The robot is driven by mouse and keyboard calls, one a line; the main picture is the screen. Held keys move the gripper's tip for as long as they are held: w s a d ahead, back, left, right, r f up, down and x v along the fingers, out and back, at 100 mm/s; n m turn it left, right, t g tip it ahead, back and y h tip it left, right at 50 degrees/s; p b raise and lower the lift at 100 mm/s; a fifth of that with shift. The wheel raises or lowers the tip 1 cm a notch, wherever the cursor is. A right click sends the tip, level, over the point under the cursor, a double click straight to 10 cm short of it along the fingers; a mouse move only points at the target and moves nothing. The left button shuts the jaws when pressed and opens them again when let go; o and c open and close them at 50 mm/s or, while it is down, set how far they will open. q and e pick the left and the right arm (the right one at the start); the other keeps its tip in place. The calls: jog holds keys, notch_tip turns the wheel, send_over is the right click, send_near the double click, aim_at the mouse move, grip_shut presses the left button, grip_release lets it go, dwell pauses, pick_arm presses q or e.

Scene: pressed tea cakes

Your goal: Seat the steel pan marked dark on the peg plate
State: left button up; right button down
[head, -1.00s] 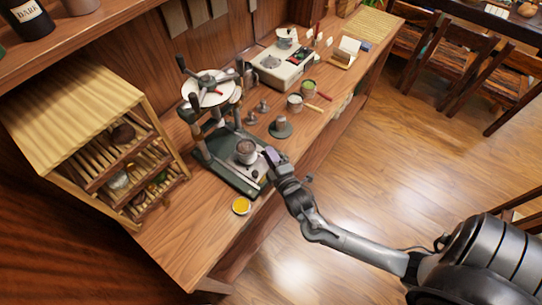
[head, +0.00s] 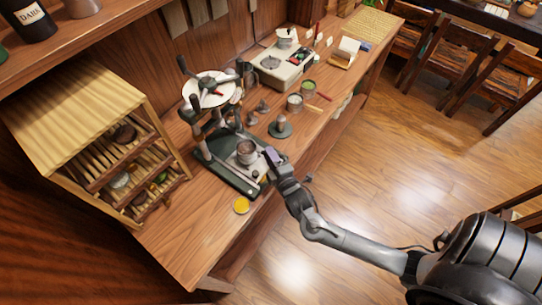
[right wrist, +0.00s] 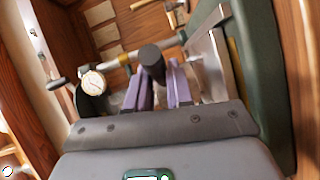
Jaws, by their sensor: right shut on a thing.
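A small steel pan (head: 246,147) with dark contents is at the steel plate (head: 233,162) on the green press base. I cannot tell whether it rests on the plate or hangs just above it. My right gripper (head: 271,157) is shut at the pan's right side. In the right wrist view, a dark round handle (right wrist: 152,60) stands between its purple fingers (right wrist: 158,88); the pan body is hidden there. The pegs and any mark on the pan are too small to make out. My left gripper is not in view.
The press's posts and round white top (head: 208,91) stand close behind the pan. A small stand (head: 280,127) and other handled pans (head: 295,101) are to the right. A slatted rack (head: 125,165) stands left.

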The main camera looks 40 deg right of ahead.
jog(key=shift+f, duration=0.15)
jog(key=shift+f+b, duration=0.35)
jog(key=shift+f, duration=0.3)
dwell(0.4)
jog(key=c, duration=0.9)
grip_release()
jog(key=shift+f, duration=0.15)
jog(key=shift+s, duration=0.15)
